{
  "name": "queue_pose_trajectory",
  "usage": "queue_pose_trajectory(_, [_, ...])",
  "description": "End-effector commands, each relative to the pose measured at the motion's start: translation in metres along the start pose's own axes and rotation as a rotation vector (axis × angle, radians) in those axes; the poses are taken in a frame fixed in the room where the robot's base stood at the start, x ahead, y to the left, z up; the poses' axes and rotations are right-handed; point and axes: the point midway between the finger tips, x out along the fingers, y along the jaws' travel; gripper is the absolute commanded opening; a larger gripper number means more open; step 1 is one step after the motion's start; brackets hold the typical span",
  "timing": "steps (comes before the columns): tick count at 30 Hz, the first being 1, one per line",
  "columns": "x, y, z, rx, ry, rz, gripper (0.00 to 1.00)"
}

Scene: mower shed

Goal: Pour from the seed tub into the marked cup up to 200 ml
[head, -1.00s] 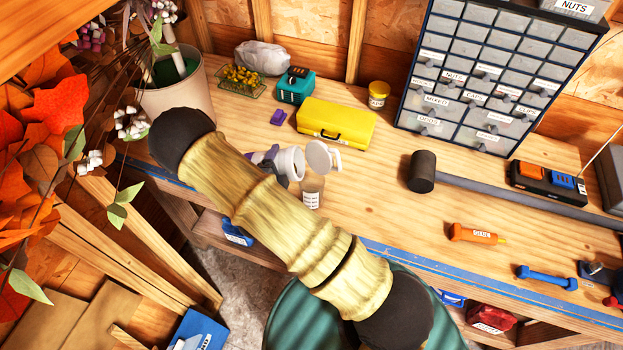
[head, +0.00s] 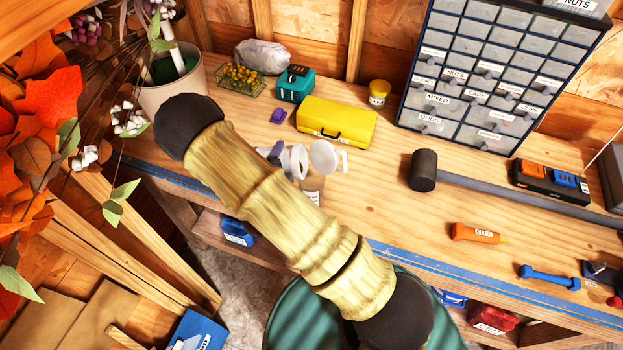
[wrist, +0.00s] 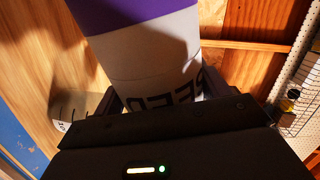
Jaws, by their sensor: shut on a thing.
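My gripper (wrist: 162,92) is shut around the seed tub (wrist: 155,55), which is white with a purple band and dark lettering. The tub's far end runs out of the top of the wrist view. In the head view my arm hides the gripper and most of the tub; a white, round part (head: 296,161) shows beside the arm. A clear cup with markings (wrist: 70,118) stands at the left of the wrist view, partly behind my gripper. In the head view the cup (head: 313,188) is near the bench's front edge, partly covered. Its fill level cannot be read.
A white disc-like piece with a side loop (head: 323,157) shows by the tub. A yellow case (head: 336,123), a purple item (head: 278,116) and a yellow-lidded jar (head: 379,92) stand behind. A long-handled mallet (head: 423,170) lies right. Bench between is clear.

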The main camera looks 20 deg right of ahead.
Motion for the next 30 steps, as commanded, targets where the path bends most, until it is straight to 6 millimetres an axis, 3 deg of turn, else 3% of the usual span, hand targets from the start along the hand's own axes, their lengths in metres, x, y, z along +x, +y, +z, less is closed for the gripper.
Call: queue_pose_trajectory(30, [-0.0023,-0.0062,-0.0062,0.110,-0.026,-0.003,0.41])
